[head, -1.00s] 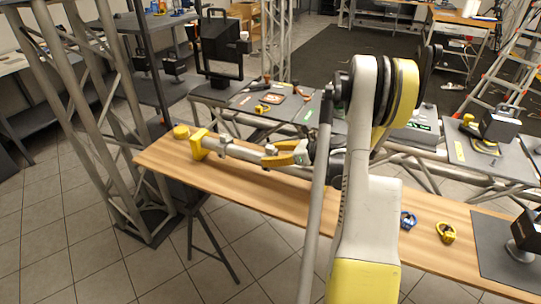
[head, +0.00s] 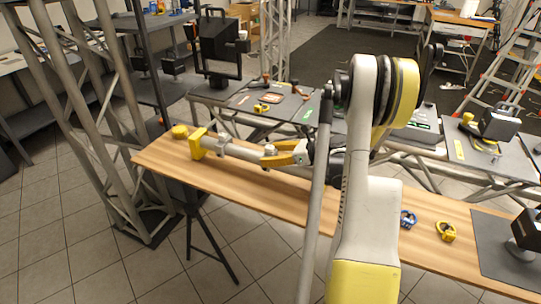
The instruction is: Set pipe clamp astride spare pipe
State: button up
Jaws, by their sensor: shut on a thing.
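The spare pipe (head: 240,152) is a grey tube lying lengthwise over the wooden bench, its left end at a yellow block (head: 198,143). A pale collar (head: 221,145) sits around it near that end. My gripper (head: 267,155), with yellow fingers, is at the pipe's right part and comes in from the right. It is shut on a small grey piece (head: 269,149) at its fingertips, apparently the pipe clamp. The piece is at the pipe in this view; whether it straddles or touches the pipe is too small to tell. My arm hides the area to the right.
The wooden bench (head: 265,195) has a blue clamp (head: 408,219) and a yellow clamp (head: 446,231) at right, beside a dark mat (head: 505,250). A yellow knob (head: 180,132) stands at the left end. Grey tables with tools (head: 285,103) stand behind. The bench's front left is clear.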

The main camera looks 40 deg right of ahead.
jog(key=o, duration=1.4)
jog(key=shift+r, duration=0.1)
notch_tip(320, 180, up, 10)
jog(key=shift+f, duration=0.1)
